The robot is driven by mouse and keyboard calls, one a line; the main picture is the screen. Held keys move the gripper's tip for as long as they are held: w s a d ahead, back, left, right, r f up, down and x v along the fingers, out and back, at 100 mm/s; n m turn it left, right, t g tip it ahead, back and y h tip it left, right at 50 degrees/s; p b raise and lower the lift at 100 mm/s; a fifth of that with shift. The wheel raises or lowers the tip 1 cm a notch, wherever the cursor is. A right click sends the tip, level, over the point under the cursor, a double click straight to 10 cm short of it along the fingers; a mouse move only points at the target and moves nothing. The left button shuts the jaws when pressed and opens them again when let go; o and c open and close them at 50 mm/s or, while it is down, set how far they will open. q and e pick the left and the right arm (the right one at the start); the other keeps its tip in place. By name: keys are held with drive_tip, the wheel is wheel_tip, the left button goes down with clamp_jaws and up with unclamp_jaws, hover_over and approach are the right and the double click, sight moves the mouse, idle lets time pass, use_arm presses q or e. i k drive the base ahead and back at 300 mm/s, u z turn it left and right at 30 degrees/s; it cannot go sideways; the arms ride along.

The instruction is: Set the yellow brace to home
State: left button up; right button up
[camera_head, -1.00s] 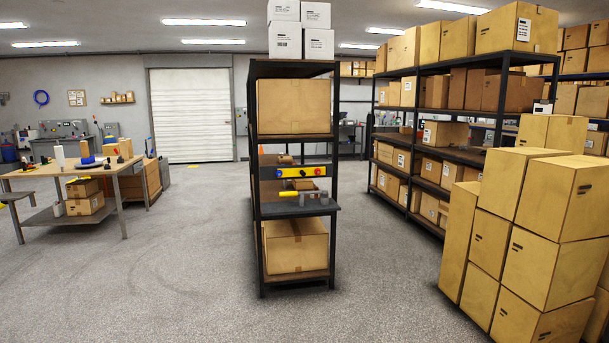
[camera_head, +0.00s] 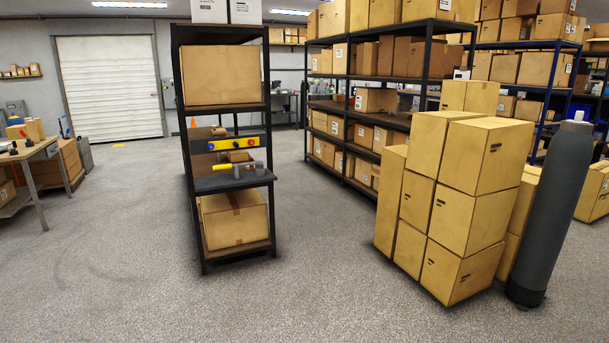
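A yellow handle-like piece (camera_head: 222,167), which may be the yellow brace, lies sideways on a grey metal fixture (camera_head: 248,171). The fixture sits on a dark ledge (camera_head: 235,182) at the front of the black shelf rack (camera_head: 188,225). A yellow panel strip (camera_head: 234,144) with a red, a blue and dark round parts runs across the rack just above it. The rack stands some way ahead, left of the middle. The exact setting of the yellow piece is too small to tell. Neither of my grippers is in view.
Stacked cartons (camera_head: 455,210) stand on the floor at right, beside a tall dark grey cylinder (camera_head: 551,210). A long shelf rack (camera_head: 344,115) with boxes is behind. A workbench (camera_head: 38,152) is at far left. The grey floor (camera_head: 300,300) in front is clear.

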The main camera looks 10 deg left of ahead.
sight(231, 143)
drive_tip(key=u, duration=0.2)
drive_tip(key=i, duration=2.1)
drive_tip(key=u, duration=0.3)
drive_tip(key=i, duration=2.2)
drive_tip(key=u, duration=0.1)
